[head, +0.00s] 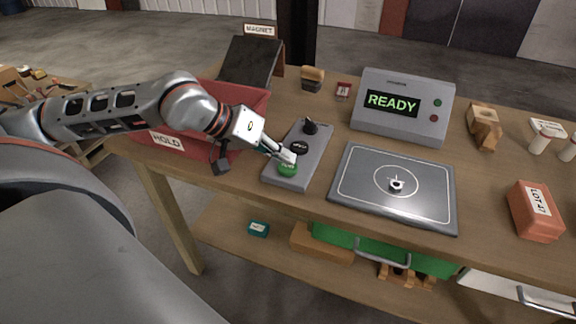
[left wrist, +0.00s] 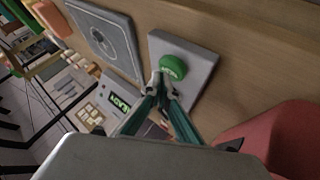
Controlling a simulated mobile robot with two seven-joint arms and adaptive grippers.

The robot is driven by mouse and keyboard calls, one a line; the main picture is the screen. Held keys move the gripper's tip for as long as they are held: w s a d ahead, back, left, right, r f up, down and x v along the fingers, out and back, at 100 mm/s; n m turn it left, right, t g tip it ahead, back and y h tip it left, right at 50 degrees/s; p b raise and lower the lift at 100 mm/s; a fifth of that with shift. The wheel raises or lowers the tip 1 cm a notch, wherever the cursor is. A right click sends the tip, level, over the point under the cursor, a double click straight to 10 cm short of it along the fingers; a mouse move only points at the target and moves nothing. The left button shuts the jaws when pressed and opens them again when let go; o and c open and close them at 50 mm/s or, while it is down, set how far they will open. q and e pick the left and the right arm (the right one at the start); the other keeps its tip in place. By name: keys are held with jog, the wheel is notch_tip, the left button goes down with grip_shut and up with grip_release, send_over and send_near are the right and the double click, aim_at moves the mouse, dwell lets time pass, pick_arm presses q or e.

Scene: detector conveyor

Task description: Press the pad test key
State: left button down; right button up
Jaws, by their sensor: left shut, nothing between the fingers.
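A grey control box (head: 312,160) lies on the table with a round green key (head: 287,171), a black round key (head: 299,147) and a black knob (head: 310,127). The lettering on the green key is too small to read in the head view. My left gripper (head: 287,157) is shut and empty, its fingertips right at the green key's far edge. In the left wrist view the tips (left wrist: 162,84) are beside the green key (left wrist: 174,65); I cannot tell whether they touch it. The dark pad (head: 352,192) with a white circle lies to the right. My right gripper is not in view.
A grey detector unit (head: 398,128) shows READY behind the pad, with a small object (head: 396,185) on the pad's circle. A red HOLD bin (head: 255,100) stands under my left arm. An orange LOT 17 block (head: 535,211) lies at the right.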

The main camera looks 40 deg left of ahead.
pick_arm(q)
jog(key=shift+f, duration=0.1)
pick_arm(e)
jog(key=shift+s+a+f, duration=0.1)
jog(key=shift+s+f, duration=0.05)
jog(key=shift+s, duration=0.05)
pick_arm(q)
jog(key=shift+f, duration=0.25)
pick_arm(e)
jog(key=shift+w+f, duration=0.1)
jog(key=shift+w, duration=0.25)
pick_arm(q)
jog(key=shift+f+b, duration=0.1)
jog(key=shift+b, duration=0.25)
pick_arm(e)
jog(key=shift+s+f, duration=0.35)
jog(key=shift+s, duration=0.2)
pick_arm(q)
jog(key=shift+r, duration=0.85)
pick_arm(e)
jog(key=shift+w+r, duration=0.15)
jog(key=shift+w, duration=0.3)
